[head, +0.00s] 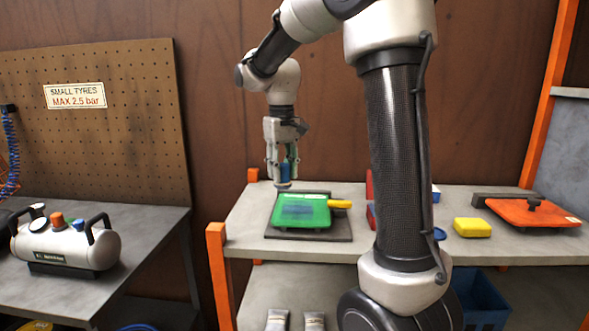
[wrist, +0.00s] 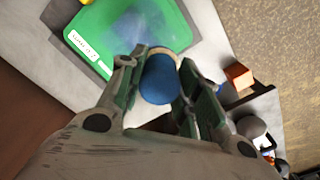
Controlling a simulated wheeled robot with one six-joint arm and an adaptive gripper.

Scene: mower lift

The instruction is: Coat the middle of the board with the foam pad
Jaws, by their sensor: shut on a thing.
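My gripper (head: 283,168) is shut on the blue handle of the foam pad (wrist: 159,80). A pale rim shows at the pad's far end in the wrist view. In the head view the pad (head: 283,184) points down, a little above the back left edge of the green board (head: 318,222). The green board also shows at the top of the wrist view (wrist: 178,35), with a white label on its near edge. A bluish patch covers the middle of the board. A yellow handle (head: 340,204) sticks out at the board's right.
The board rests on a dark mat (head: 341,229) on the grey bench (head: 250,220). My arm hides part of the bench. A yellow block (head: 472,227) and an orange plate with a black knob (head: 540,213) lie to the right. A silver air tank (head: 70,245) stands left.

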